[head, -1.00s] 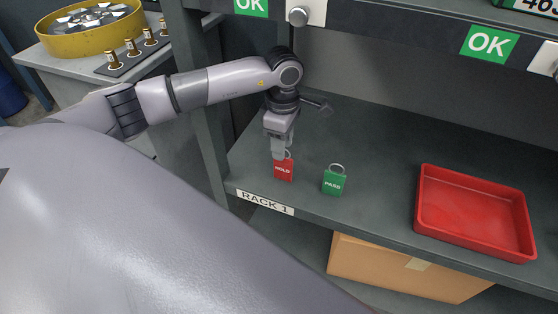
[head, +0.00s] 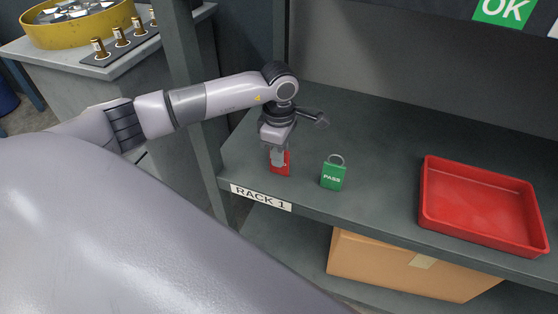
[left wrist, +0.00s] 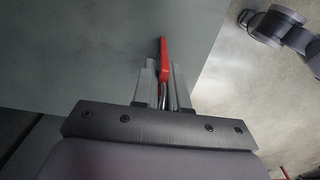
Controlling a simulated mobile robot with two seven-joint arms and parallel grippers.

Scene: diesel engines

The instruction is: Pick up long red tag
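The red tag (head: 285,168) is a flat, padlock-shaped piece that stands near the front edge of the rack shelf. My left gripper (head: 278,160) is down over its top and hides the shackle and most of the lettering. In the left wrist view the red tag (left wrist: 163,56) is seen edge-on, with its metal shackle between the two fingers of my left gripper (left wrist: 163,82). The fingers are close together on either side of it. Whether they press on it cannot be told. My right gripper is not in view.
A green PASS tag (head: 333,177) stands just to the right of the red tag. A red tray (head: 432,212) lies further right on the shelf (head: 375,135). A rack post (head: 196,110) stands left of the gripper. A cardboard box (head: 385,262) is below.

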